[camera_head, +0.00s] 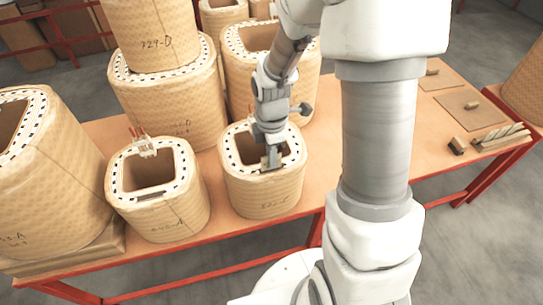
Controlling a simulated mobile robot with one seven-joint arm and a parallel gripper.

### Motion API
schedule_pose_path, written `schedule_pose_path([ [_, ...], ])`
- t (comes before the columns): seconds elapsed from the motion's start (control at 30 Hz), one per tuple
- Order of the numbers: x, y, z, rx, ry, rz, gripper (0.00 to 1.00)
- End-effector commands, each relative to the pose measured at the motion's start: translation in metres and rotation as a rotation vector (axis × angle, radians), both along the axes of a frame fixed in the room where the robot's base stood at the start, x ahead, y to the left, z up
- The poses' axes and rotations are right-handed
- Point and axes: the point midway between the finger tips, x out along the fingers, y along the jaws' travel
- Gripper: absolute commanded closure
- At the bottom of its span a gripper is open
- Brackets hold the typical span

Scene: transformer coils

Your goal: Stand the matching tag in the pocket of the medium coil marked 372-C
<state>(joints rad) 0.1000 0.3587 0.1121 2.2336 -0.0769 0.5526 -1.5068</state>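A paper-wrapped coil (262,195) with a rounded-square opening stands near the front edge of the table, just right of centre-left. Faint handwriting is on its front, too small to read surely; it may be 372-C. My gripper (270,163) points down at the front inner rim of this coil's opening. Its fingertips are small and partly blend with the rim, so I cannot tell whether they hold a tag. No separate tag is clearly recognisable; a pale piece with red leads (144,147) sits on the back rim of the neighbouring coil (160,215).
Larger coils stand behind, one marked 729-D (150,35) stacked on another (175,105). A big coil (60,190) stands at the left. Small blocks and a slotted rack (500,136) lie on the right of the orange table (420,150).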

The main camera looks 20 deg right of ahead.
Motion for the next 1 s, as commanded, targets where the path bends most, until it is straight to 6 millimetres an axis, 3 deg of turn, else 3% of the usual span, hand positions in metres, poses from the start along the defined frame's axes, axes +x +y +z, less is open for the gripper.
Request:
schedule_pose_path([
  [0.03,0.000,0.000,0.000,0.000,0.000,0.000,0.93],
  [0.2,0.000,0.000,0.000,0.000,0.000,0.000,0.62],
  [0.57,0.000,0.000,0.004,0.000,-0.001,0.000,0.61],
  [0.77,0.001,0.000,0.034,-0.001,-0.005,0.001,0.61],
  [1.0,0.001,0.000,0.094,0.000,-0.007,-0.001,0.61],
])
